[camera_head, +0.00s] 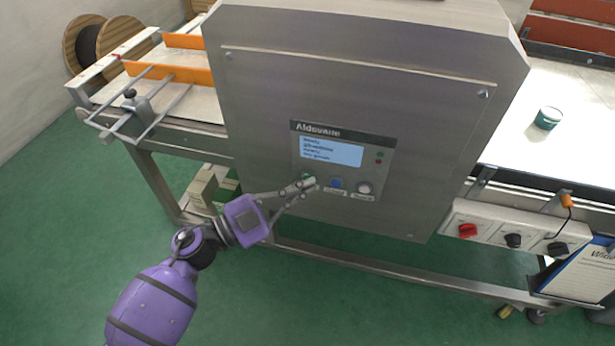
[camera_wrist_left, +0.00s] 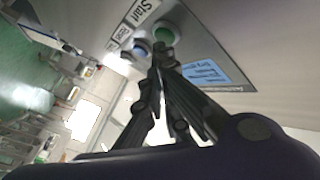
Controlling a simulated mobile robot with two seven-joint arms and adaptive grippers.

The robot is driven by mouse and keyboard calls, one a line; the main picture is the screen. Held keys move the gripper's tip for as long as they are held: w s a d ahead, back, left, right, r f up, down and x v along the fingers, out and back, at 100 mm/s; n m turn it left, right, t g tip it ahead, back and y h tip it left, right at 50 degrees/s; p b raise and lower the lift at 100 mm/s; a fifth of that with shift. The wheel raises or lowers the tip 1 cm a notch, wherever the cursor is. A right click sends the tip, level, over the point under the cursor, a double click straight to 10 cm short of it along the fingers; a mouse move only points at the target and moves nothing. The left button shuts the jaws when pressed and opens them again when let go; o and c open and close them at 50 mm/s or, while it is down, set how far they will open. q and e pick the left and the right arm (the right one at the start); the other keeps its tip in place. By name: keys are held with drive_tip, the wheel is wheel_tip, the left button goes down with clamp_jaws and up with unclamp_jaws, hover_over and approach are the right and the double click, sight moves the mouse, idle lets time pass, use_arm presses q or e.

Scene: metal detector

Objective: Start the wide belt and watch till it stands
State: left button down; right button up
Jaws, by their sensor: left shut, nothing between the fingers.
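The metal detector (camera_head: 350,50) is a big grey housing over the belt, with a control panel on its front. The panel has a lit blue screen (camera_head: 331,151) and a row of buttons below it. The green button, labelled Start in the left wrist view (camera_wrist_left: 165,34), sits at the row's left end. My left gripper (camera_head: 311,183) is shut and empty, its fingertips at the green button; whether they touch it I cannot tell. A blue button (camera_head: 336,184) and a pale button (camera_head: 364,188) are to its right. The white belt (camera_head: 500,120) comes out on the right. My right gripper is out of view.
A small teal tin (camera_head: 548,117) stands on the right belt. A switch box (camera_head: 515,232) with red and black knobs hangs on the frame below. Orange guide rails (camera_head: 170,73) line the left belt. Cartons (camera_head: 205,187) are under the frame.

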use_arm(q)
drive_tip(key=shift+w, duration=0.1)
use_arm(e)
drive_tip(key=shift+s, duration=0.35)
